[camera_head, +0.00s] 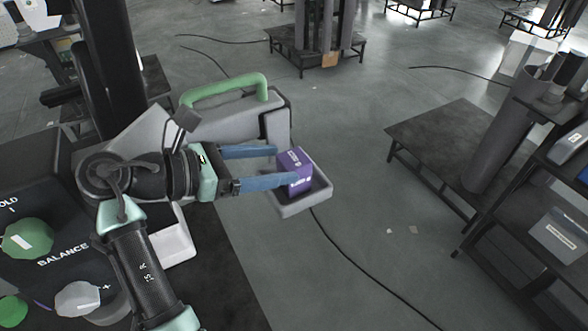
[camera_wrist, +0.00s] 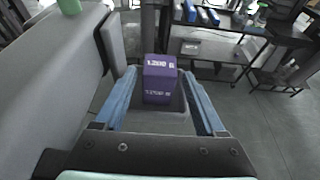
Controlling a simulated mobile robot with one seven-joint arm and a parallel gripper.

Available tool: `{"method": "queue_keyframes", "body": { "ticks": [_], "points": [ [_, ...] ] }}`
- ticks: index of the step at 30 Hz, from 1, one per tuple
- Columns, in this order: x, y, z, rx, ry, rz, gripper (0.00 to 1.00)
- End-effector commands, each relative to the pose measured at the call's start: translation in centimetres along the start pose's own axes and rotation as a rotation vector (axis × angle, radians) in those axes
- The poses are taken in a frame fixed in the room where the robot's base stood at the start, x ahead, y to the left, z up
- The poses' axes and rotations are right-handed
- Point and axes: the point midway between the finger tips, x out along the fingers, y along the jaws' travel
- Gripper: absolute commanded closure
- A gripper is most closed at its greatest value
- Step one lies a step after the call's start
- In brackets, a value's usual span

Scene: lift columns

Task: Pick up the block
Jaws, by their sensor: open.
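The block is a purple cube (camera_head: 294,168) with white lettering. It sits in a shallow grey tray (camera_head: 306,204) that sticks out from a grey machine with a green handle. My gripper (camera_head: 286,167) reaches in from the left in the head view, its two blue fingers apart on either side of the block. In the wrist view the block (camera_wrist: 159,80) stands upright between the fingertips (camera_wrist: 160,84), with gaps visible at both sides. The near finger hides part of the block's lower side in the head view. The gripper is open.
The grey machine body (camera_head: 235,118) with its green handle (camera_head: 226,88) stands close beside my gripper. A dark control box (camera_head: 50,215) with green knobs is at the left. A low dark platform (camera_head: 440,140) and shelving (camera_head: 545,220) stand at the right. Cables cross the open floor.

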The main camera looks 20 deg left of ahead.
Motion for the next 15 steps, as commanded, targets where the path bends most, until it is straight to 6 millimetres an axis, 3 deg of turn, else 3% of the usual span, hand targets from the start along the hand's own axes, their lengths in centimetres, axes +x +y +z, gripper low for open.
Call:
{"method": "queue_keyframes", "body": {
  "ticks": [3, 10, 15],
  "points": [
    [1.7, 0.0, 0.1, 0.001, 0.001, -0.002, 0.28],
    [3.3, 0.0, 0.1, 0.002, 0.001, -0.002, 0.28],
    [5.9, -0.1, 0.1, 0.001, 0.002, -0.003, 0.28]
  ]
}}
